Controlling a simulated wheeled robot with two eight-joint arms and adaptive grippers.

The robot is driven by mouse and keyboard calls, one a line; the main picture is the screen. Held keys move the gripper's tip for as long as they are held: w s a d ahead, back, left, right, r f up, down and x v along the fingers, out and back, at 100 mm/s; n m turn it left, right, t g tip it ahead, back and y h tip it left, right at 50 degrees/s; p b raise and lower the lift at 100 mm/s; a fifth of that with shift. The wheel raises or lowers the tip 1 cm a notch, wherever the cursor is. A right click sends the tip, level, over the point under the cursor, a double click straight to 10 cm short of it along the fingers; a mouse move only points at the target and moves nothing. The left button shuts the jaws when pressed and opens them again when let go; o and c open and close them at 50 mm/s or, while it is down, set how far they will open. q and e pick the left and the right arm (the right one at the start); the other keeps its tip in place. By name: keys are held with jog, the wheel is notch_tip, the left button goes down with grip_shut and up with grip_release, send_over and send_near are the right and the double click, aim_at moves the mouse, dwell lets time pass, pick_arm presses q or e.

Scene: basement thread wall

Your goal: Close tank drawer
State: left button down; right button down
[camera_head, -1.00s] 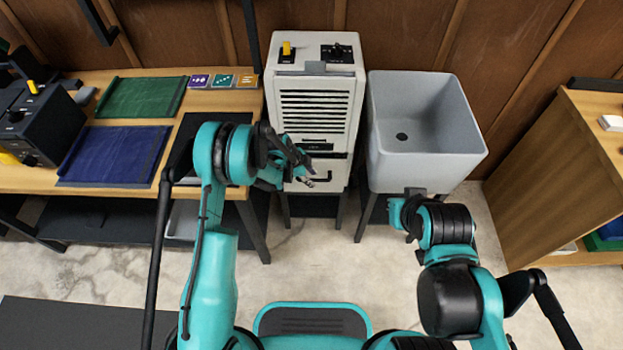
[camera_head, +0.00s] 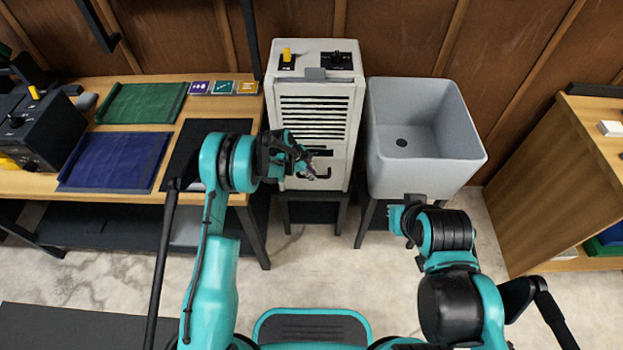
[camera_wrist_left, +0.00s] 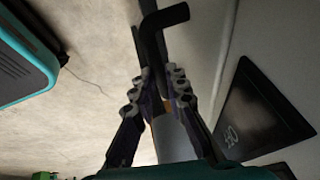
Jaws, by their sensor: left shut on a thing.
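The tank drawer (camera_head: 335,180) is the lower front of the white dehumidifier (camera_head: 345,95); its face looks nearly flush with the body above, though my arm covers its left part. My left gripper (camera_head: 312,174) is at the drawer front, at its dark handle (camera_head: 328,164). In the left wrist view the fingers (camera_wrist_left: 158,92) are shut on the black handle bar (camera_wrist_left: 152,45), whose bent end sticks out past the fingertips. My right gripper (camera_head: 402,217) is below the grey sink, apart from the drawer; its fingers are too small to read.
The grey sink (camera_head: 425,165) stands just right of the dehumidifier. A wooden workbench (camera_head: 245,110) with green and blue mats is close on the left, and a wooden shelf (camera_head: 545,180) is at the right. The floor in front is clear.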

pick_arm(q)
jog(key=shift+w, duration=0.2)
jog(key=c, duration=1.5)
grip_release()
jog(key=shift+c, duration=0.2)
jog(key=shift+r, duration=0.1)
jog(key=v, duration=0.7)
jog(key=shift+a, duration=0.1)
